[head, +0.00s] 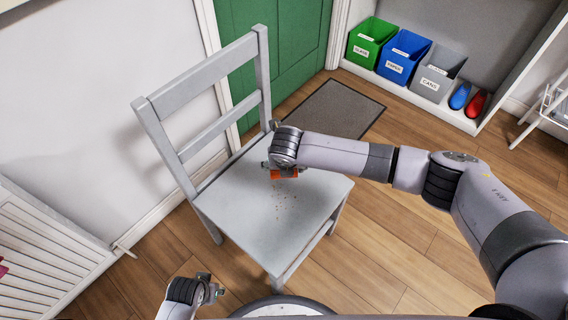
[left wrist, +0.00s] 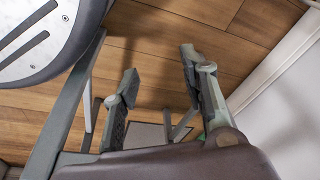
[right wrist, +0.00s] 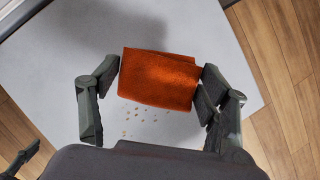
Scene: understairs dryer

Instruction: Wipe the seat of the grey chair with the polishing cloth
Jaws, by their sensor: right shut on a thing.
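The grey chair stands in the middle of the head view, with its seat (head: 240,205) facing up. Its back is on the far left side. An orange polishing cloth (right wrist: 160,78) is folded between the fingers of my right gripper (right wrist: 162,88). In the head view the cloth (head: 284,174) shows under my right gripper, at the seat's far part. I cannot tell whether it touches the seat. Several small crumbs (right wrist: 140,115) lie on the seat near the cloth. My left gripper (left wrist: 160,90) is open and empty, low in front of the chair.
A white radiator (head: 45,245) stands at the left wall. A dark doormat (head: 335,107) lies before the green door (head: 285,40). Green (head: 368,45), blue (head: 400,60) and grey (head: 436,75) bins and shoes (head: 460,95) sit on a low shelf. Wood floor right of the chair is clear.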

